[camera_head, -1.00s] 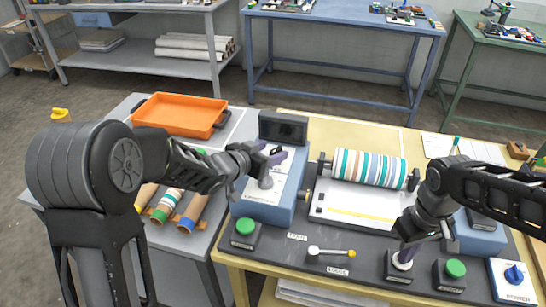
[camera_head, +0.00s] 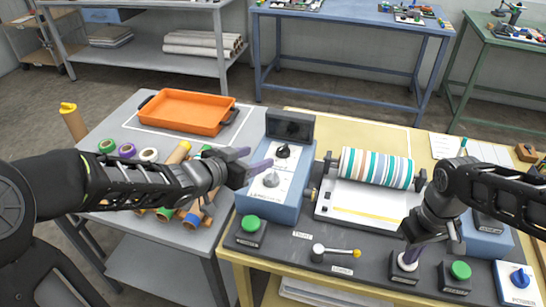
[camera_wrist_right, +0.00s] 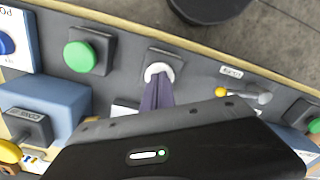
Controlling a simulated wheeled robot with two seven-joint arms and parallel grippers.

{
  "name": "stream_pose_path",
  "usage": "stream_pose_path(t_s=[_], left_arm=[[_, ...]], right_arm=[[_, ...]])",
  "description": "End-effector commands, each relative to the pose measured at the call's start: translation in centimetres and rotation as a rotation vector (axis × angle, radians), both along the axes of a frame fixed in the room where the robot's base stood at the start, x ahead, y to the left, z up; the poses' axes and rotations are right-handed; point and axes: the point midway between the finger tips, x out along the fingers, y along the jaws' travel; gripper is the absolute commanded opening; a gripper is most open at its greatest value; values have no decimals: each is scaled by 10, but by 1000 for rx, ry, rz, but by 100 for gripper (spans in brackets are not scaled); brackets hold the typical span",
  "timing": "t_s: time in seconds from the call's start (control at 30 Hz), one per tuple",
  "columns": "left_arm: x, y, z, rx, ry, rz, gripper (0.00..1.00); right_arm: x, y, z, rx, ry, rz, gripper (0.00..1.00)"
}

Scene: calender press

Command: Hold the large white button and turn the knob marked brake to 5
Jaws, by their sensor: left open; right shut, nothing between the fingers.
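The large white button (camera_head: 405,262) sits in a dark square housing at the front of the yellow bench. My right gripper (camera_head: 413,254) is shut and points down onto it. In the right wrist view the purple fingertips (camera_wrist_right: 158,84) meet the edge of the white button (camera_wrist_right: 160,70); how far it is pressed cannot be seen. A blue box holds a black knob (camera_head: 283,150) and a grey knob (camera_head: 272,180) on its white top plate. Its markings are too small to read, so which is brake is unclear. My left gripper (camera_head: 254,163) is open and empty, just left of these knobs.
Green buttons (camera_head: 251,224) (camera_head: 460,270) stand left and right. A lever with a yellow tip (camera_head: 318,252) lies between. A striped roller (camera_head: 376,168) is behind. A blue power knob (camera_head: 519,278) is at far right. An orange tray (camera_head: 184,111) and rolls fill the left table.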

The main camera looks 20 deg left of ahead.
Motion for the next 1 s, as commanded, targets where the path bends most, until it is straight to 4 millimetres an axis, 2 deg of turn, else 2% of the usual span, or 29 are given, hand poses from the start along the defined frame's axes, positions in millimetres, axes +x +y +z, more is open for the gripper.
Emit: stream_pose_path(t_s=[0.03,0.17,1.0], left_arm=[[0,0,-1,0,0,0,56],[0,0,3,0,0,0,56],[0,0,53,0,0,0,56]], right_arm=[[-4,0,-5,-1,13,0,0],[-3,0,0,-1,12,1,0],[0,0,68,0,0,1,0]])
